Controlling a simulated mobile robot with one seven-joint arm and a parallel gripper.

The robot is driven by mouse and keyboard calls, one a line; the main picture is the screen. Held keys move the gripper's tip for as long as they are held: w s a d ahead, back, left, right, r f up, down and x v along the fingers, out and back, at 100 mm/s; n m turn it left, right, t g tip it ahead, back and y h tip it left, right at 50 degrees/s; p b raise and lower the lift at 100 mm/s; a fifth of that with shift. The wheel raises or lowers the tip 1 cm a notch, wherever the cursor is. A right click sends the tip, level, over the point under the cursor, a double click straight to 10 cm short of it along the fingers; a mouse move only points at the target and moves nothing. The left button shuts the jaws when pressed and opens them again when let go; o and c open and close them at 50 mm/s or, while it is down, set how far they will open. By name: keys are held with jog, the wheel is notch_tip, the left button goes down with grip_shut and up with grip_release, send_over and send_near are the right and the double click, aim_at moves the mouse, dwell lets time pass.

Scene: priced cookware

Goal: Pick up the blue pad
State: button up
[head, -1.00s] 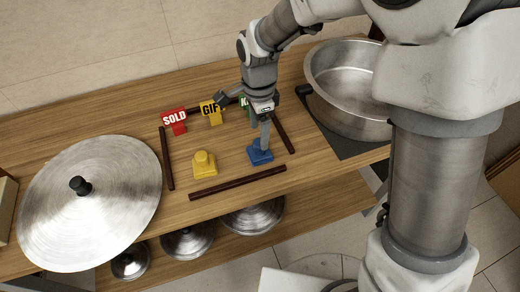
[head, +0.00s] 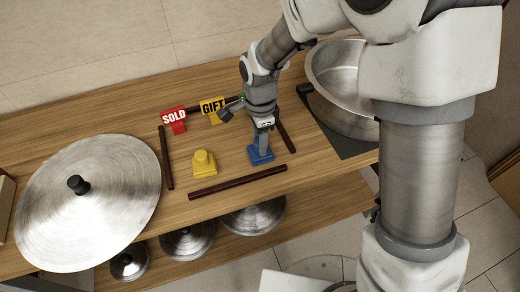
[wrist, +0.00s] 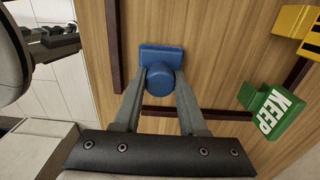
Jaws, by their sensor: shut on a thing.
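The blue pad (head: 260,156) is a flat blue base with a round knob on top, on the wooden table. In the wrist view the pad's base (wrist: 160,52) shows beyond its round knob (wrist: 163,82). My gripper (head: 263,147) is above it with the fingers pointing down. In the wrist view the fingertips (wrist: 162,78) are on both sides of the knob, shut on it. I cannot tell any gap between the pad and the table.
A yellow pad (head: 203,164) stands to the left. Dark strips (head: 237,183) frame the area. SOLD (head: 174,118) and GIFT (head: 212,108) signs stand behind; a green KEEP sign (wrist: 272,112) shows in the wrist view. A large pot (head: 345,85) is right, a large lid (head: 110,215) left.

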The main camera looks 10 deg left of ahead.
grip_shut()
jog(key=shift+r, duration=0.15)
notch_tip(320, 180, up, 4)
jog(key=shift+r+p, duration=0.15)
jog(key=shift+p, duration=0.35)
jog(key=d+r+p, duration=0.1)
jog(key=d+r, duration=0.5)
jog(key=d, duration=0.5)
jog(key=shift+d+r, duration=0.25)
jog(key=shift+d, duration=0.1)
jog(key=shift+w, duration=0.1)
jog(key=o, duration=0.5)
grip_release()
grip_shut()
